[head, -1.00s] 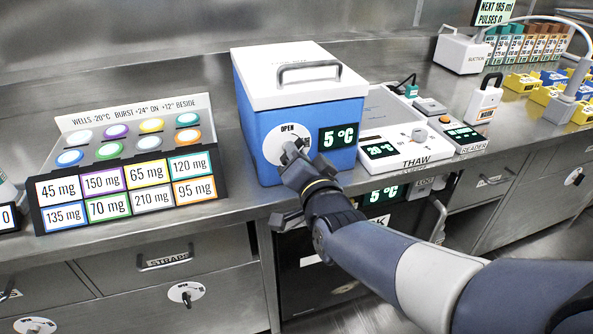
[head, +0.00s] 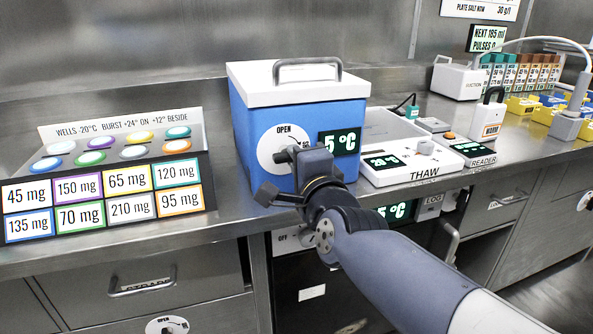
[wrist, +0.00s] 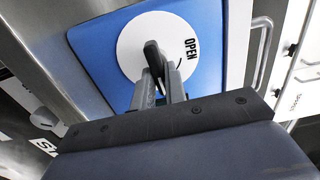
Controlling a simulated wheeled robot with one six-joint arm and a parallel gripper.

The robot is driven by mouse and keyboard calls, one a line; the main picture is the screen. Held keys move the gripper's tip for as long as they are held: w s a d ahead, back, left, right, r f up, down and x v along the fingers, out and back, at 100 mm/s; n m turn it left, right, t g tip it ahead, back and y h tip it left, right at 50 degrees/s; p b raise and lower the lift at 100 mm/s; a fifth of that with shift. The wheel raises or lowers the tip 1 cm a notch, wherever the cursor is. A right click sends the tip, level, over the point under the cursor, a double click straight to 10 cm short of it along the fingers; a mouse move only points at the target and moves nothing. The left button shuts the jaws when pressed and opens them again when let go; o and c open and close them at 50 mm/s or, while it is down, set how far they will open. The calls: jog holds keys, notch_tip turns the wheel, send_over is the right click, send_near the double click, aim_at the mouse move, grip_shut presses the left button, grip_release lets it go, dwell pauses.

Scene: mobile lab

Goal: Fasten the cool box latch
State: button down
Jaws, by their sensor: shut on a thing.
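The cool box (head: 290,115) is blue with a white lid (head: 300,82) and a handle on top. It stands on the steel bench, and its lid sits down on it. Its front has a white round dial (head: 268,150) marked OPEN and a display reading 5 °C. The latch is a dark knob (wrist: 152,52) at the middle of the dial in the wrist view. My gripper (head: 292,155) is at the dial, its fingers (wrist: 161,82) closed on the knob. In the head view my gripper hides most of the knob and the dial's right side.
A rack with several colored wells and mg labels (head: 105,190) stands left of the box. The thaw unit (head: 410,165) stands close on its right, with a reader (head: 475,150) beyond. The bench's front edge (head: 225,225) runs under my arm.

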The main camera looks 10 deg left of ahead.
jog(key=shift+m, duration=0.3)
jog(key=c, duration=1.4)
grip_release()
jog(key=shift+c, duration=0.2)
jog(key=p+v, duration=0.3)
jog(key=v, duration=0.7)
jog(key=shift+s+d, duration=0.2)
jog(key=shift+s, duration=0.15)
jog(key=shift+w, duration=0.1)
